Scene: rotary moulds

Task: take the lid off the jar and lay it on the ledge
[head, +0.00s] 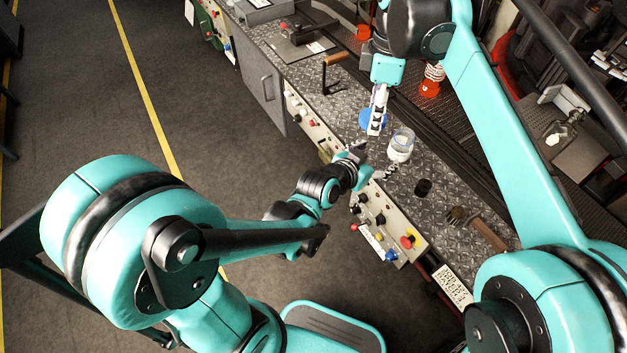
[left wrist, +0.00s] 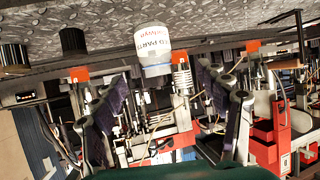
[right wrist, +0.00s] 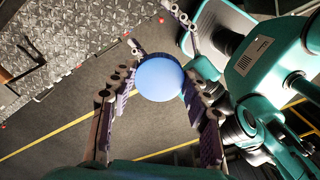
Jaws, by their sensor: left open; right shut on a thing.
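The round blue lid (head: 366,121) is in my right gripper (head: 376,122), just left of the jar. The right wrist view shows the lid's flat blue face (right wrist: 160,78) between the fingers. My left gripper (head: 362,163) is open beside the jar, in front of it. Its fingers (left wrist: 160,80) lie to either side of the jar, apart from it.
A crank handle (head: 334,62) stands farther left. A button panel (head: 385,225) runs along the front edge. Machinery stands behind.

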